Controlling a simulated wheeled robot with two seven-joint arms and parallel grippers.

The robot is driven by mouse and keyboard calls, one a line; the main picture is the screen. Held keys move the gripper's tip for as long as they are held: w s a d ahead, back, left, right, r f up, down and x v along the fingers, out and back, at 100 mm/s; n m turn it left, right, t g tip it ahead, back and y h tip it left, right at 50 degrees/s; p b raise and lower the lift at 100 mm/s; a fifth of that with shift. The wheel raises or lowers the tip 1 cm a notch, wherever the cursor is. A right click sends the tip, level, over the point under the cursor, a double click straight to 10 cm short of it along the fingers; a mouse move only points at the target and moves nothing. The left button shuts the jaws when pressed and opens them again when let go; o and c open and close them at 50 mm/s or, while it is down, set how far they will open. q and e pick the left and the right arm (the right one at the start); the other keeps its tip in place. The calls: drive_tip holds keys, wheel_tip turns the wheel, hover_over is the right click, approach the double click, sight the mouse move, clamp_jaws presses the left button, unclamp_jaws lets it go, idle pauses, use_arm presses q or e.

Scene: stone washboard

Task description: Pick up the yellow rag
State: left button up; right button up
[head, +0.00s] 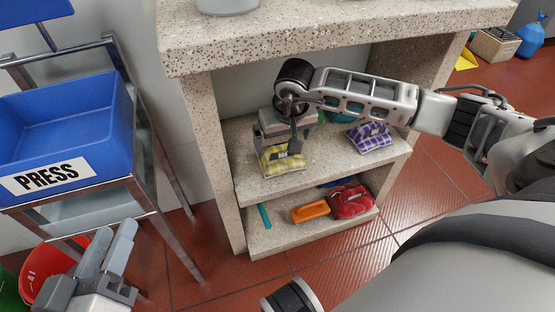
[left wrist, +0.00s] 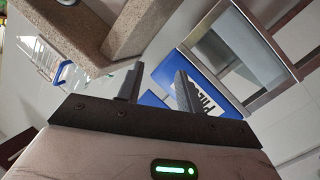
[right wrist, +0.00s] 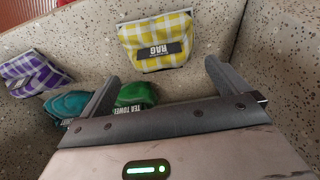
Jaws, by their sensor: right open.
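The yellow and white checked rag (head: 270,163) is a folded packet on the upper inner shelf of the stone washboard (head: 250,190). It also shows in the right wrist view (right wrist: 150,47), with a dark "RAG" label. My right gripper (head: 290,150) reaches in over the shelf and partly covers the rag in the head view. In the right wrist view my gripper (right wrist: 160,76) is open, its fingers wide apart, with the rag just beyond and between the tips. No grip on it shows. My left gripper (head: 115,245) is open and empty at lower left, away from the rag.
A purple checked packet (head: 369,137) lies right on the same shelf, with green packets (right wrist: 136,94) between. Red (head: 350,201) and orange (head: 310,211) items lie on the lower shelf. A blue bin (head: 60,125) on a metal stand is left. Stone walls flank the shelves.

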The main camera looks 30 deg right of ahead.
sight(282, 147)
drive_tip(key=b+x, duration=0.1)
drive_tip(key=x, duration=0.2)
drive_tip(key=shift+f+b, duration=0.3)
drive_tip(key=shift+f, duration=0.05)
drive_tip(key=b+x, duration=0.1)
drive_tip(key=x, duration=0.2)
drive_tip(key=shift+r, duration=0.1)
drive_tip(key=shift+w, duration=0.15)
use_arm(q)
drive_tip(key=r+t, duration=0.1)
drive_tip(key=w+r+m+t, duration=0.1)
drive_tip(key=w+r+m+t+h, duration=0.1)
drive_tip(key=r, duration=0.1)
drive_tip(key=shift+a+r, duration=0.1)
drive_tip(key=shift+a, duration=0.25)
use_arm(e)
drive_tip(key=c, duration=0.7)
